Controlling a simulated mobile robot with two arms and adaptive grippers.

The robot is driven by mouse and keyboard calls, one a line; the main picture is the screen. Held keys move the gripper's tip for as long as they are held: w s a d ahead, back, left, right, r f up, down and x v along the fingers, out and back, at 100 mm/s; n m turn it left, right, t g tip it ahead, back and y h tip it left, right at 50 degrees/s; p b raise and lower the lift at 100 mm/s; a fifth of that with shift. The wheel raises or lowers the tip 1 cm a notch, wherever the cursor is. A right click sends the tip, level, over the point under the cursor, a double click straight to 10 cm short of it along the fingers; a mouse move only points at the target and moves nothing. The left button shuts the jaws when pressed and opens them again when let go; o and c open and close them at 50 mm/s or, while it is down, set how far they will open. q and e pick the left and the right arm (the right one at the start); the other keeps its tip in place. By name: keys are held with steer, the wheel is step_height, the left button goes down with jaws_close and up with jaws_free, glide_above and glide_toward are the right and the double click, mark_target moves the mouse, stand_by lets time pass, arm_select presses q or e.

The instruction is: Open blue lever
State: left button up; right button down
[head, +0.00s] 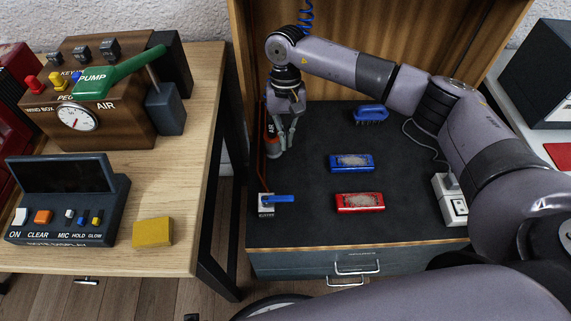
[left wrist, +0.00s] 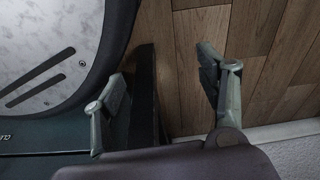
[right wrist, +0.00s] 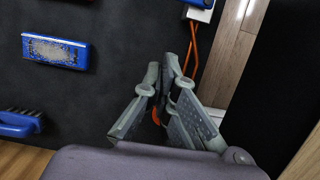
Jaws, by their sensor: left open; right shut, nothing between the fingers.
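The blue lever (head: 278,199) lies flat, pointing right, on a small white switch box (head: 266,209) at the front left of the dark bench. A blue edge, apparently the lever, shows at the top of the right wrist view (right wrist: 200,3), mostly cut off. My right gripper (head: 284,149) is shut and empty, pointing down above the bench's left part, behind the lever and apart from it. Its closed fingers also show in the right wrist view (right wrist: 168,75). My left gripper (left wrist: 162,80) is open and empty in the left wrist view, outside the head view.
A blue block (head: 352,162), a red block (head: 360,203) and a blue brush (head: 371,114) lie on the bench. An orange cable (right wrist: 190,52) runs along its left side. The wooden table (head: 188,194) stands left, across a gap.

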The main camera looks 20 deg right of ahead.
mark_target(278, 199)
steer(key=x, duration=0.9)
steer(key=shift+s+f, duration=0.2)
steer(key=shift+f, duration=0.2)
steer(key=s, duration=0.1)
steer(key=s+a+p, duration=0.1)
steer(key=s, duration=0.1)
steer(key=shift+r, duration=0.1)
arm_select(q)
steer(key=shift+s+a+f, duration=0.15)
steer(key=shift+a+f, duration=0.15)
steer(key=shift+f, duration=0.2)
steer(key=shift+s+a+f, duration=0.15)
steer(key=shift+a+f, duration=0.15)
steer(key=shift+f, duration=0.2)
arm_select(e)
steer(key=shift+s+a, duration=0.1)
steer(key=shift+s, duration=0.25)
steer(key=shift+s+m, duration=0.2)
steer(key=shift+m, duration=0.1)
arm_select(q)
steer(key=shift+w+r, duration=0.1)
steer(key=shift+w+r, duration=0.1)
steer(key=shift+w, duration=0.1)
arm_select(e)
steer(key=shift+s+m, duration=0.15)
steer(key=shift+m, duration=0.15)
